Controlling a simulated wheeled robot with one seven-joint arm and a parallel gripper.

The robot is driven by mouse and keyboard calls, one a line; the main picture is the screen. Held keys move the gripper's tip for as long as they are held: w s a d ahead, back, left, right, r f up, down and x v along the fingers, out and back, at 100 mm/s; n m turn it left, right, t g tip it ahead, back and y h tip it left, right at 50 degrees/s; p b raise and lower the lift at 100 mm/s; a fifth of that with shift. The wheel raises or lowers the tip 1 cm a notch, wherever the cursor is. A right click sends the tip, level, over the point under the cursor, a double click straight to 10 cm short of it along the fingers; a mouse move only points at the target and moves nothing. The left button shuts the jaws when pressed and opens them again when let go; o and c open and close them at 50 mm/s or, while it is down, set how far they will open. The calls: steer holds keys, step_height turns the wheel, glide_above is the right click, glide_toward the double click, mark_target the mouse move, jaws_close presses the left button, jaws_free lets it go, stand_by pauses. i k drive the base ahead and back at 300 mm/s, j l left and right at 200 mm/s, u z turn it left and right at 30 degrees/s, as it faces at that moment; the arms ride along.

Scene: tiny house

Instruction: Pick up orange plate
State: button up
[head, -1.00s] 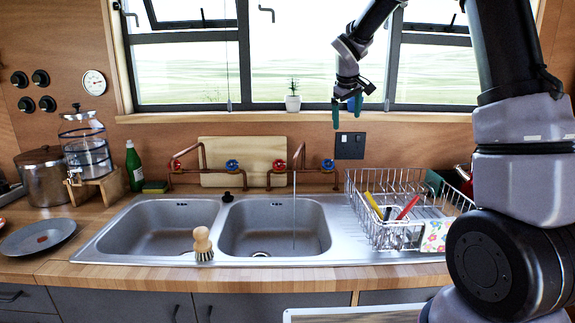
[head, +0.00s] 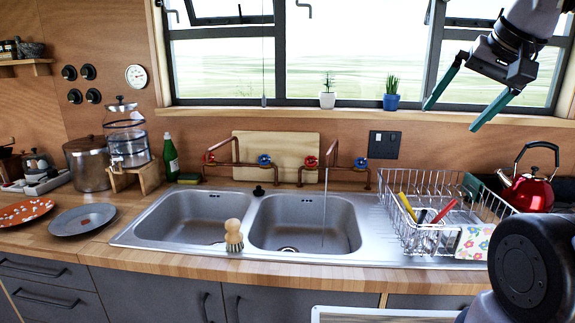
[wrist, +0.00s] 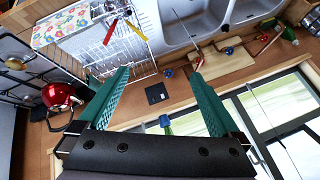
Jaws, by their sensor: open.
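An orange plate (head: 25,212) with pale spots lies on the wooden counter at the far left in the head view. It sits beside a grey plate (head: 83,220) that has a small red mark. The orange plate does not show in the wrist view. My gripper (head: 453,112) is open and empty, high in front of the window at the upper right, far from the plate. In the wrist view its two green fingers (wrist: 160,85) are spread apart with nothing between them.
A double sink (head: 296,222) with copper taps and a brush (head: 233,236) lies mid-counter. A dish rack (head: 430,215) and red kettle (head: 528,193) are to the right. A steel pot (head: 87,165), water dispenser (head: 127,140) and green bottle (head: 170,155) stand behind the plates.

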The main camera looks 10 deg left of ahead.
mark_target(16, 214)
steer(key=u, duration=2.1)
steer(key=i+j+z, duration=0.1)
steer(key=i+j, duration=0.2)
steer(key=i+j+z, duration=0.15)
steer(key=i+j, duration=0.2)
steer(key=i+j+z, duration=0.1)
steer(key=i+j, duration=0.25)
steer(key=i+j+z, duration=0.15)
steer(key=i+j, duration=0.2)
steer(key=i+j+z, duration=0.1)
steer(key=i+j, duration=0.15)
steer(key=j, duration=0.3)
steer(key=i+j+z, duration=0.1)
steer(key=i+j, duration=0.2)
steer(key=j, duration=0.2)
steer(key=i+j+z, duration=0.15)
steer(key=j, duration=0.3)
steer(key=i+j+z, duration=0.1)
steer(key=i+j, duration=0.2)
steer(key=j, duration=0.25)
